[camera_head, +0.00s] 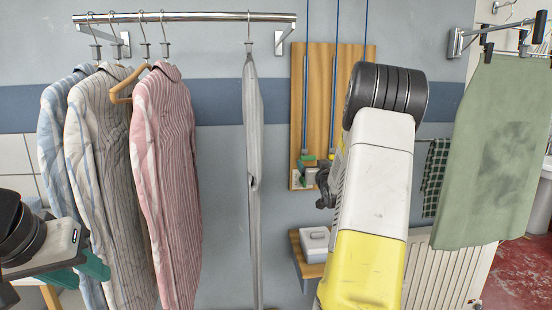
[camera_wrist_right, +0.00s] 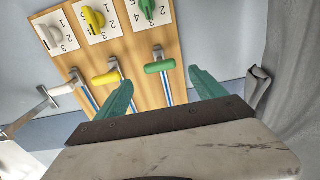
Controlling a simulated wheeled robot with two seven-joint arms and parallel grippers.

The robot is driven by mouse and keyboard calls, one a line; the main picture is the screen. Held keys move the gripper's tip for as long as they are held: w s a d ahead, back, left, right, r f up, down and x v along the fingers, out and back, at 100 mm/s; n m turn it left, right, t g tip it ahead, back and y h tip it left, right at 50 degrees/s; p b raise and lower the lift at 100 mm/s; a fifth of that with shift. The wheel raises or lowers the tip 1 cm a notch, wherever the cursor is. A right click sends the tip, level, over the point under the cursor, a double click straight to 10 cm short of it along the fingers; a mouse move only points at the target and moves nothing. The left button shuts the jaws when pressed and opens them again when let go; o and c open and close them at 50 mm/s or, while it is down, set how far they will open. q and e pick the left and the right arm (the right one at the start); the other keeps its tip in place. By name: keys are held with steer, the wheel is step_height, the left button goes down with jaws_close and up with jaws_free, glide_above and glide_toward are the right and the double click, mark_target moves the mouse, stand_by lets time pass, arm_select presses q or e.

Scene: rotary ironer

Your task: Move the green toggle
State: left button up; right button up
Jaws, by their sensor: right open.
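The green toggle (camera_wrist_right: 158,67) is a short crossbar on a metal stem with a blue cord, in front of a wooden board (camera_wrist_right: 130,65). In the right wrist view it lies between the two teal fingers of my right gripper (camera_wrist_right: 160,80), which are open and apart from it; the depth gap is unclear. A green knob (camera_wrist_right: 147,8) sits on a numbered card in line with it. In the head view the green toggle (camera_head: 307,157) is small, and my right arm hides most of the right gripper. My left gripper (camera_head: 85,268) is at the lower left, its opening unclear.
A yellow toggle (camera_wrist_right: 107,77) and a white toggle (camera_wrist_right: 66,88) hang beside the green one. Striped shirts (camera_head: 165,180) hang on a rail (camera_head: 190,16) at left. A grey garment (camera_head: 252,170) hangs near the board. A green cloth (camera_head: 490,150) hangs at right.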

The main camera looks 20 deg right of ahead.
mark_target(308, 158)
steer(key=x, duration=0.7)
jaws_close()
steer(key=shift+r, duration=0.1)
